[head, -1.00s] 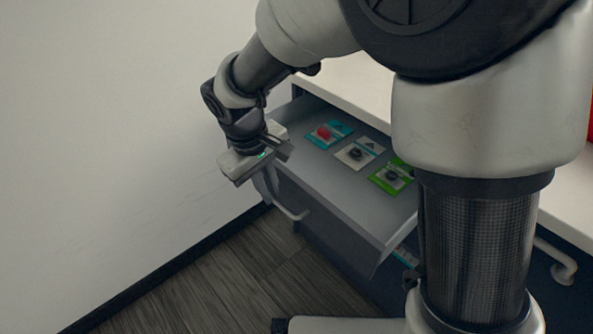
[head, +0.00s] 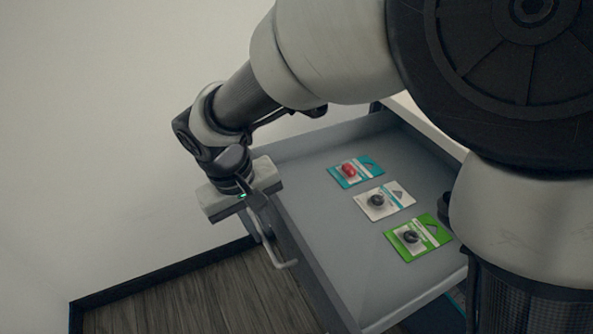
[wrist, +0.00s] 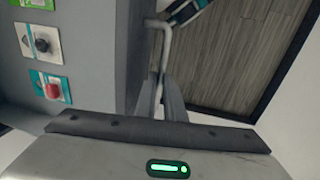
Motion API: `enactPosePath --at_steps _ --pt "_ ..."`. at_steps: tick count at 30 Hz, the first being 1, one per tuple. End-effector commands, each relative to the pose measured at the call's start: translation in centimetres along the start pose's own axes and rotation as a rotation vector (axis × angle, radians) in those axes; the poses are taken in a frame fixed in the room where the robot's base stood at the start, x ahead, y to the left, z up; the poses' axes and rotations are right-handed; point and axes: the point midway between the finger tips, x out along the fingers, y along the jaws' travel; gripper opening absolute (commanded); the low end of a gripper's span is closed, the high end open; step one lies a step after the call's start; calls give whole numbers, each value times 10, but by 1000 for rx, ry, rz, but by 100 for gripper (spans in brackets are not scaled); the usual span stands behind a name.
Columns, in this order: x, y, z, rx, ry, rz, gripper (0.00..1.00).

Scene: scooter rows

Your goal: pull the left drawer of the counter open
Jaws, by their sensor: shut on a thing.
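The left drawer (head: 300,226) stands well out from the counter (head: 432,125) in the head view, its inside showing. Its pale bar handle (head: 279,256) runs along the front face. My gripper (head: 259,226) is at the left end of the handle, pointing down, its fingers shut on it. In the wrist view the fingers (wrist: 165,95) close around one end of the handle (wrist: 163,45), beside the grey drawer front (wrist: 122,60). The exact contact is partly hidden by my gripper body.
Inside the drawer lie a teal card with a red piece (head: 355,171), a white card (head: 384,201) and a green card (head: 418,237), the last two with dark pieces. A white wall (head: 90,130) is close on the left. Wooden floor (head: 200,300) is clear before the drawer.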

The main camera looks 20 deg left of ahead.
Motion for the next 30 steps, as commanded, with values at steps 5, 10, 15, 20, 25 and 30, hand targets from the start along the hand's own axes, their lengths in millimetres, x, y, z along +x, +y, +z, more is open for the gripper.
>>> enactPosePath --at_steps 5,10,15,20,25,30 --pt "-1 -1 -1 0 4 -1 0" --pt "-1 -1 -1 0 4 -1 16" --pt "-1 0 -1 0 3 -1 17" --pt "-3 0 -1 0 3 -1 17" --pt "-23 0 -1 1 5 -1 17" --pt "-63 0 -1 1 7 -1 17"
